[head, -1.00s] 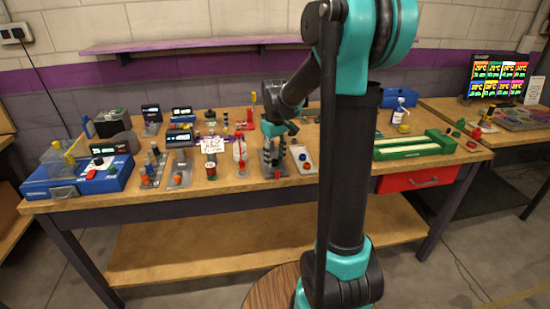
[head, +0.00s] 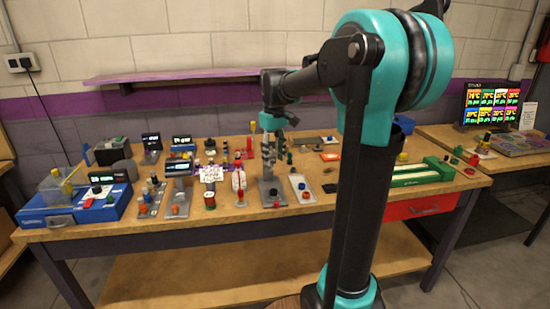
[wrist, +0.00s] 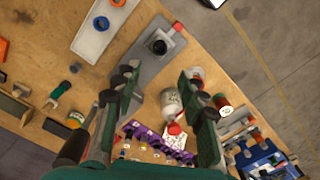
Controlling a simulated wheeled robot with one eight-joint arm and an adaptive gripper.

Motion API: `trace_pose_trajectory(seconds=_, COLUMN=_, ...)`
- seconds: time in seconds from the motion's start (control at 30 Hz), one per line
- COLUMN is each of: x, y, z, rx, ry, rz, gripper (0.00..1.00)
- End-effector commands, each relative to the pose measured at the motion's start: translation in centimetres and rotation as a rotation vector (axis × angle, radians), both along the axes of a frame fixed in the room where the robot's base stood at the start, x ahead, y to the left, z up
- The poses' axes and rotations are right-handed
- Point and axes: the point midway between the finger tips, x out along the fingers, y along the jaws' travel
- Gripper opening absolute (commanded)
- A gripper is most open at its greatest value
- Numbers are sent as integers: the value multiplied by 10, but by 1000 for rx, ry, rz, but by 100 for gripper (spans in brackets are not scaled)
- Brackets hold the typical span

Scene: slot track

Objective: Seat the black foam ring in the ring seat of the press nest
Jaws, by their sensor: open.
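A grey station that looks like the press nest (head: 272,192) stands near the front edge of the table, with a red button at its front end. In the wrist view the grey plate (wrist: 140,72) carries a pale block with a dark round shape (wrist: 160,45) on top. This may be the black foam ring in the seat, but I cannot tell whether it is flat or fully seated. My gripper (head: 274,153) is open above the station.
A white plate (head: 301,188) with blue and orange pieces lies right of the station. A whitish jar (wrist: 171,104) and a spool (wrist: 222,101) stand close to the right finger in the wrist view. A green fixture (head: 415,174) is farther right.

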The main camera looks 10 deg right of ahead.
Motion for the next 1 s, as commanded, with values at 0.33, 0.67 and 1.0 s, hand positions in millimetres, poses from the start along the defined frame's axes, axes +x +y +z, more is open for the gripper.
trace_pose_trajectory(seconds=0.33, x=-37, y=-11, z=-37, rx=8, ry=-68, rz=-99, gripper=41)
trace_pose_trajectory(seconds=0.67, x=-172, y=-35, z=-163, rx=69, ry=-289, rz=-416, gripper=41)
trace_pose_trajectory(seconds=1.0, x=-219, y=-40, z=-201, rx=101, ry=-363, rz=-523, gripper=41)
